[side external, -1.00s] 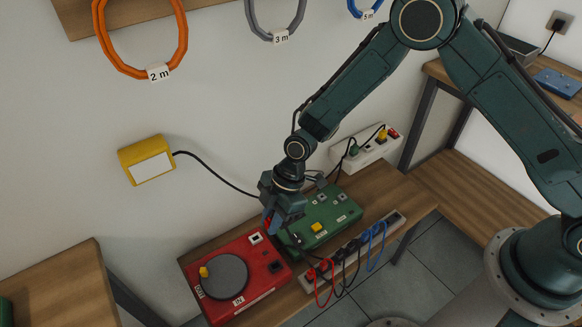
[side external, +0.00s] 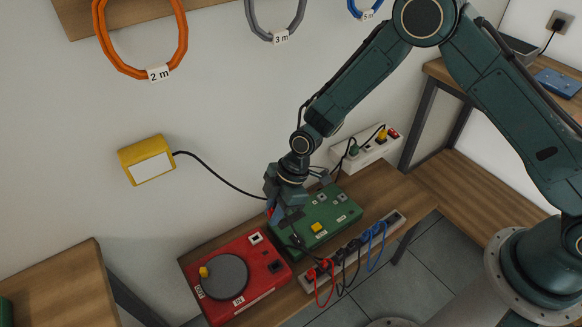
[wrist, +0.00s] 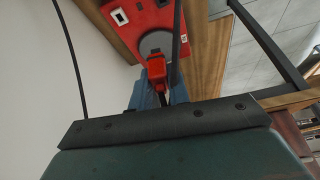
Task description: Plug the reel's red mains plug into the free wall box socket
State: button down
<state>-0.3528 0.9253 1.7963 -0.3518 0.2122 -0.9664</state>
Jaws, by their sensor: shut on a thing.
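My gripper (side external: 276,214) points down above the gap between the red unit and the green unit. It is shut on the red plug (wrist: 156,70), seen between the fingertips in the wrist view; only a speck of red shows beside the fingers in the side view. A red unit with a grey disc (side external: 222,276), which looks like the reel, lies on the bench to the lower left. A white socket box (side external: 366,155) is on the wall at the right, with green and yellow plugs and a red part at its right end. I cannot tell which socket is free.
A green unit (side external: 335,222) sits beside the red one. A power strip (side external: 395,218) with red, black and blue leads runs along the bench front. A yellow box (side external: 146,160) on the wall has a black cable passing behind my gripper. Coiled cables hang above.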

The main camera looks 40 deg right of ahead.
jog(key=w+d+f+m+t+h, duration=0.2)
jog(key=w+d+m, duration=0.5)
jog(key=d, duration=0.4)
jog(key=w+d+f+m+t+h, duration=0.1)
jog(key=w+d+m+t+h, duration=0.3)
jog(key=d+m, duration=0.65)
jog(key=w+d+m+g+h, duration=0.1)
jog(key=d+m+g+h, duration=0.2)
jog(key=d+m, duration=1.4)
jog(key=d+g, duration=0.3)
jog(key=d, duration=0.4)
jog(key=shift+w+d+r+g, duration=0.15)
jog(key=shift+d+r+g, duration=0.05)
jog(key=shift+d+g, duration=0.1)
jog(key=shift+f, duration=0.25)
jog(key=shift+f, duration=2.15)
jog(key=shift+f, duration=0.9)
